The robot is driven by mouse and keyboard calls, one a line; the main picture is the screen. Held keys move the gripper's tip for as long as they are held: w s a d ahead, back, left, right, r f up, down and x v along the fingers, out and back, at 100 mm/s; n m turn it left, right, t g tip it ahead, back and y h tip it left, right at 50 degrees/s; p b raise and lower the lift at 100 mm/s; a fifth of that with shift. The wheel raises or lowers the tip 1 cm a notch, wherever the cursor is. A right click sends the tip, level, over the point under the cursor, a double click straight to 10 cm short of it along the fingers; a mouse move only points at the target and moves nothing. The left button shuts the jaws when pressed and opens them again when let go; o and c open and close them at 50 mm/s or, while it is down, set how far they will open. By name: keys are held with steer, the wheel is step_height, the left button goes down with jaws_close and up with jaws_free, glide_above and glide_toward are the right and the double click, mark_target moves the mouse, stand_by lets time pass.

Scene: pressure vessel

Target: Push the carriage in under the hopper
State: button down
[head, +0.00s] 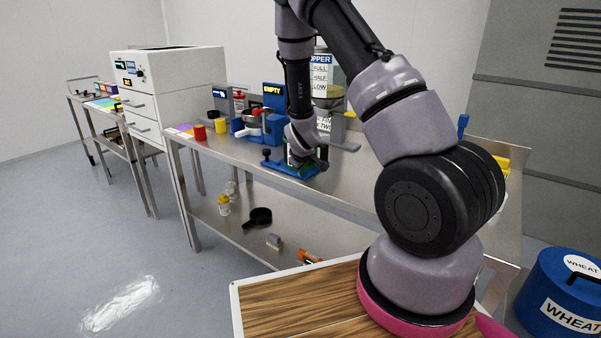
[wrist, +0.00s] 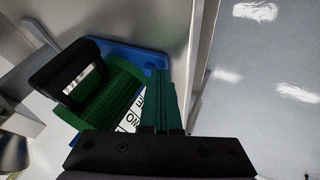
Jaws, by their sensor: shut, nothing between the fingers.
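The hopper (head: 320,75) stands at the back of the metal table, with a label reading FULL, HALF and LOW; my arm partly covers it. A low blue carriage (head: 283,167) lies on the table in front of it, partly hidden by my wrist. In the wrist view the blue plate (wrist: 152,62) lies under a green ribbed body (wrist: 125,92) with a black handle (wrist: 62,65) and a white label. My gripper (wrist: 160,75) is shut and empty, its green fingers beside the green body. I cannot tell whether they touch it.
Left of the carriage stand a red cup (head: 199,132), a yellow cup (head: 221,125) and a blue device marked EMPTY (head: 273,97). The lower shelf (head: 240,235) holds a black pan (head: 260,216) and small items. A blue WHEAT drum (head: 560,300) stands at right.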

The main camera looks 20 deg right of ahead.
steer(key=w+d, duration=0.3)
steer(key=d, duration=0.1)
steer(key=w+d, duration=0.3)
steer(key=d, duration=0.2)
steer(key=w+d, duration=0.3)
steer(key=d, duration=0.1)
steer(key=shift+w+d, duration=0.2)
steer(key=shift+w, duration=0.15)
steer(key=shift+w+d+r, duration=0.1)
steer(key=shift+w+d, duration=0.1)
steer(key=shift+d, duration=0.25)
